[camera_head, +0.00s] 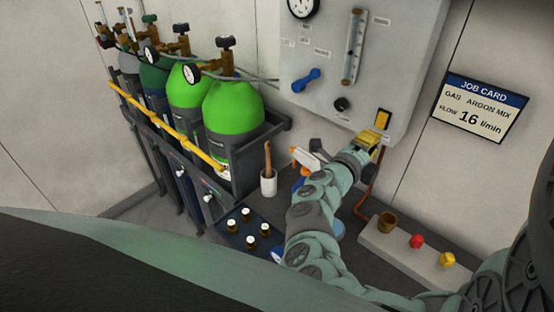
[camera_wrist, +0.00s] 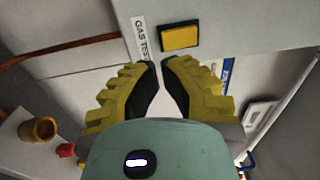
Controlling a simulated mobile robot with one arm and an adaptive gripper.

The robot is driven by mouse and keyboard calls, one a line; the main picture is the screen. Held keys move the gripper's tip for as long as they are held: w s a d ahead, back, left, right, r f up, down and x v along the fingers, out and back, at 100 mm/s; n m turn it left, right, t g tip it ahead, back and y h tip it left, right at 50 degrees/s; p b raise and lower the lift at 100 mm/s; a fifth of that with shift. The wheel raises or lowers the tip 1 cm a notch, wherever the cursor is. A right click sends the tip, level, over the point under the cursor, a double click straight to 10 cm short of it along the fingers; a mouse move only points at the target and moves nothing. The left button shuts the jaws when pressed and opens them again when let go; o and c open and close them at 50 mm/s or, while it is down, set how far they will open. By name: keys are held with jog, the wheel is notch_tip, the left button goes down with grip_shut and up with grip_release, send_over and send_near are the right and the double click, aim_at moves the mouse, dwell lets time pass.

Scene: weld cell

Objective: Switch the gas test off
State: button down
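The gas test switch is an amber-yellow square rocker in a dark frame (camera_head: 383,118), low on the right of the grey wall panel. In the wrist view the switch (camera_wrist: 180,37) lies just beyond my fingertips, slightly right of their middle. A white label reading "GAS TES…" (camera_wrist: 141,40) is beside it, partly covered by a finger. My gripper (camera_head: 372,140) is just below the switch in the head view. In the wrist view my gripper's yellow, black-padded fingers (camera_wrist: 160,63) have their tips nearly together with nothing between them. I see no contact with the switch.
The panel (camera_head: 330,85) also holds a blue handle (camera_head: 306,80), a flow tube (camera_head: 353,47) and a black knob (camera_head: 342,104). A job card (camera_head: 480,107) hangs right. Green cylinders (camera_head: 233,115) stand left. A ledge (camera_head: 400,248) carries a brown cup and red and yellow pieces.

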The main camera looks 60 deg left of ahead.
jog(key=b+v, duration=0.2)
jog(key=v, duration=0.7)
jog(key=shift+a+f+b, duration=0.2)
jog(key=shift+b, duration=0.2)
jog(key=c, duration=1.7)
grip_release()
